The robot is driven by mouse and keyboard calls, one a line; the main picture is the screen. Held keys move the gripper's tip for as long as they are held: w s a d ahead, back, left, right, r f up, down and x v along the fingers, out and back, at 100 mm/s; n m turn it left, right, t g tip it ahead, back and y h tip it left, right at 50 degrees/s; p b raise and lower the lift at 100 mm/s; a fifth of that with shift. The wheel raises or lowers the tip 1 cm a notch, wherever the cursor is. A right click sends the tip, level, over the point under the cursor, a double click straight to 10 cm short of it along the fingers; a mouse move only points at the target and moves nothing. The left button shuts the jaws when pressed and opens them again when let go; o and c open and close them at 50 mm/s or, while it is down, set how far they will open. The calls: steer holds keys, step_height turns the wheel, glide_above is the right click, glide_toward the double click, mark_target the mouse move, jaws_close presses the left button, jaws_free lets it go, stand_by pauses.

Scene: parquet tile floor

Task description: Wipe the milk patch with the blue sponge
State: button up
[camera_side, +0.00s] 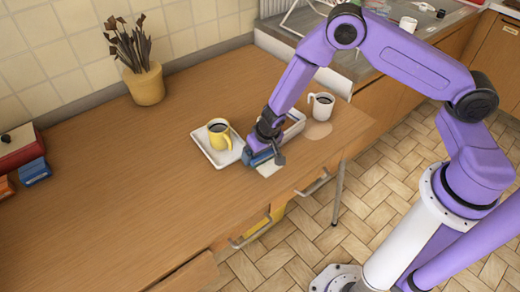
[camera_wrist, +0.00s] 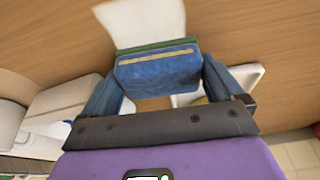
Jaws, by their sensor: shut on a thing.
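My gripper (camera_side: 263,153) is shut on a blue sponge (camera_wrist: 157,69) with a tan strip and a green layer. In the side view, the sponge (camera_side: 258,158) is partly hidden by the fingers. It is low over the table, beside a white, square-edged patch (camera_side: 269,170). In the wrist view, that patch (camera_wrist: 145,22) lies just beyond the sponge's green side. A paler beige round patch (camera_side: 318,130) lies to the right, below a white mug. I cannot tell for sure which patch is milk, or whether the sponge touches the table.
A yellow mug (camera_side: 218,134) of dark drink stands on a white tray (camera_side: 207,154) left of my gripper. A white mug (camera_side: 320,106) and a white container (camera_side: 295,122) are to the right. A potted plant (camera_side: 145,86) stands at the back. The left tabletop is mostly clear.

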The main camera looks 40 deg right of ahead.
mark_target(266, 164)
steer(key=shift+s+f, duration=0.1)
steer(key=shift+s, duration=3.75)
steer(key=shift+w, duration=2.05)
steer(key=shift+w+f, duration=0.15)
steer(key=shift+w, duration=1.65)
steer(key=shift+s+d, duration=0.1)
steer(key=shift+s, duration=0.45)
steer(key=shift+s+r, duration=0.15)
steer(key=shift+s, duration=1.5)
steer(key=shift+s+r, duration=0.1)
steer(key=shift+s, duration=1.55)
steer(key=shift+w+f, duration=0.15)
steer(key=shift+w, duration=3.75)
